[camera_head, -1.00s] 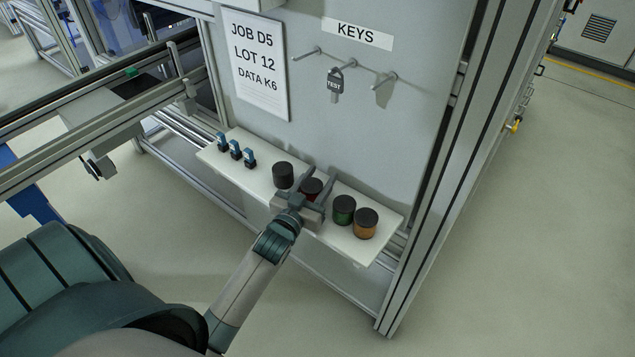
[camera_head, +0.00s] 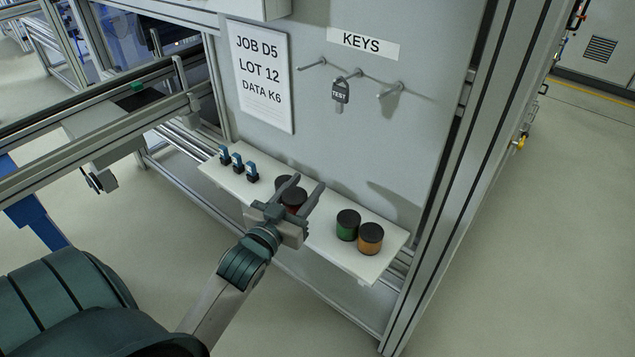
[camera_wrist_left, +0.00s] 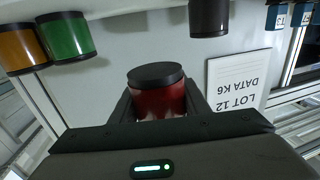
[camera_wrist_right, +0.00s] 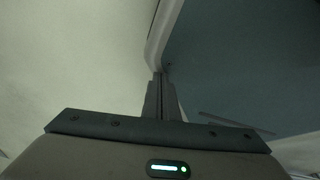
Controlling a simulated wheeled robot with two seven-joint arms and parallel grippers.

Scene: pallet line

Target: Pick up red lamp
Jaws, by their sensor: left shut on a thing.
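The red lamp (camera_head: 294,197), a short red cylinder with a black top, is between the fingers of my left gripper (camera_head: 305,184), which is shut on it. In the left wrist view the red lamp (camera_wrist_left: 158,92) sits gripped between both fingers and appears clear of the shelf. The gripper hides part of it in the head view. My right gripper (camera_wrist_right: 161,80) shows only in its own wrist view, with its fingers together and nothing visible between them.
The shelf (camera_head: 325,240) holds a green lamp (camera_head: 347,226), an orange lamp (camera_head: 370,239), a partly hidden black one (camera_head: 281,183) and several small blue-and-black items (camera_head: 238,163). Behind it is a grey panel with key hooks (camera_head: 358,72) and a job sheet (camera_head: 262,75).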

